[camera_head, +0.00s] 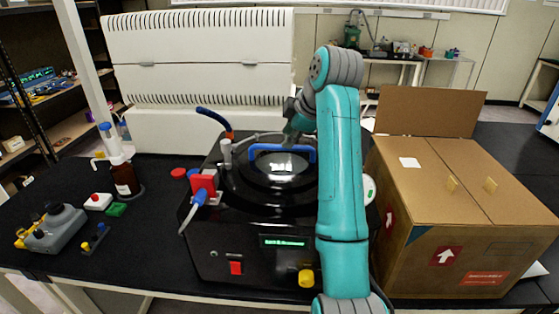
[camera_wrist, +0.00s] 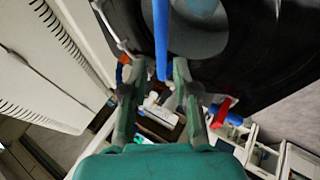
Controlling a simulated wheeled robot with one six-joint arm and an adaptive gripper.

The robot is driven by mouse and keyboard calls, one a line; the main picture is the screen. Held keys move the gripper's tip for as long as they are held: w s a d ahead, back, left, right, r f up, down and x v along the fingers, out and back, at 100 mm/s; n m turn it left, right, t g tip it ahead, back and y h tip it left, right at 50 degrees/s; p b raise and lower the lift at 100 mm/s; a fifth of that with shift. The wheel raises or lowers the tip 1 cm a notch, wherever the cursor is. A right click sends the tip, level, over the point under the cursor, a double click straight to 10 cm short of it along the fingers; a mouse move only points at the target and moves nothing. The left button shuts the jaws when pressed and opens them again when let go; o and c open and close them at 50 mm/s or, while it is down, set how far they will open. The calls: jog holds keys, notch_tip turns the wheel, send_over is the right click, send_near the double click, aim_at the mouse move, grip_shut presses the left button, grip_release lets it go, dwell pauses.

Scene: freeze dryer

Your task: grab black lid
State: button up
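The black lid (camera_head: 250,187) is a round black disc with a clear centre on top of the black freeze dryer. A blue bar handle (camera_head: 283,148) spans its top. My gripper (camera_head: 292,133) is above the handle's back side, partly hidden by my arm. In the wrist view my gripper (camera_wrist: 156,72) is open, with a finger on each side of the blue handle (camera_wrist: 162,38). I see no clear contact between fingers and handle. The lid fills the upper right of the wrist view (camera_wrist: 245,50).
A cardboard box (camera_head: 450,200) with a raised flap stands close on the right. A red-and-blue valve (camera_head: 203,187) sticks out at the dryer's left. A large white vented unit (camera_head: 198,60) is behind.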

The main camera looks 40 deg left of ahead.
aim_at(282, 156)
jog(key=shift+d+x, duration=0.2)
jog(key=shift+x, duration=3.25)
jog(key=shift+f, duration=0.15)
grip_shut()
